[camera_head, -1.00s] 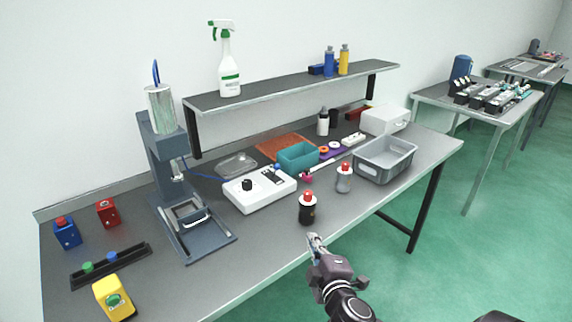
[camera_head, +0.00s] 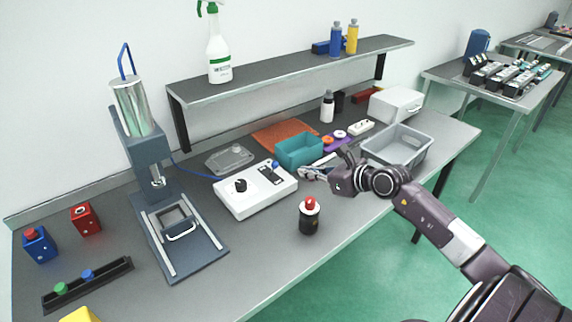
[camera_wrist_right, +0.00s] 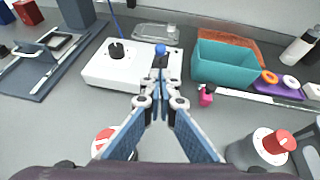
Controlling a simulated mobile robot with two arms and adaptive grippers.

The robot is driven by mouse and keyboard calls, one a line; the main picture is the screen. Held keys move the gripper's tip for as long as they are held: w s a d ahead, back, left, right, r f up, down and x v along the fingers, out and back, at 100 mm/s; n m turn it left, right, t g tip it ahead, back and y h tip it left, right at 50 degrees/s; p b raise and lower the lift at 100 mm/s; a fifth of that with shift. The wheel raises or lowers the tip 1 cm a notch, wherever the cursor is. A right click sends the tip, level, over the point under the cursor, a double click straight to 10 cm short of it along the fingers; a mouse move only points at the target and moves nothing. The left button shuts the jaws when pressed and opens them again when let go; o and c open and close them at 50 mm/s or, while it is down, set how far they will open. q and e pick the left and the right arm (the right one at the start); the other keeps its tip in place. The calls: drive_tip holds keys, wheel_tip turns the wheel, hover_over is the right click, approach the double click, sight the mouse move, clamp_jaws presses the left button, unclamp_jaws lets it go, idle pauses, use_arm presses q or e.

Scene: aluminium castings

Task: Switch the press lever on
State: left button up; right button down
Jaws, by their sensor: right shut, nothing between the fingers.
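The press (camera_head: 145,160) stands at the left of the bench, with a metal cylinder and a blue handle (camera_head: 125,58) on top. A blue cable runs from it towards the white control box (camera_head: 250,200). The box carries a black knob (camera_head: 240,186) and a small lever with a blue ball tip (camera_head: 275,164), which also shows in the right wrist view (camera_wrist_right: 160,49). My right gripper (camera_head: 303,172) is shut and empty, just right of the box. In the wrist view its fingertips (camera_wrist_right: 162,86) point towards the lever, apparently short of it. My left gripper is out of view.
A teal bin (camera_head: 299,150) and grey bin (camera_head: 395,147) are nearby. A shelf (camera_head: 290,72) overhangs the bench's back.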

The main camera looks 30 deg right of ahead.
drive_tip(key=p, duration=0.2)
approach(273, 169)
drive_tip(key=shift+d+x, duration=0.25)
drive_tip(key=shift+x, duration=1.15)
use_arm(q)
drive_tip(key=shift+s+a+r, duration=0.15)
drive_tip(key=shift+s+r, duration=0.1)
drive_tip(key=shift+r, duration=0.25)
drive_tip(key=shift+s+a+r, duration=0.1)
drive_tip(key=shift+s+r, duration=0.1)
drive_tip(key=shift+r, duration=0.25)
use_arm(e)
drive_tip(key=shift+x, duration=0.8)
drive_tip(key=shift+a, duration=0.15)
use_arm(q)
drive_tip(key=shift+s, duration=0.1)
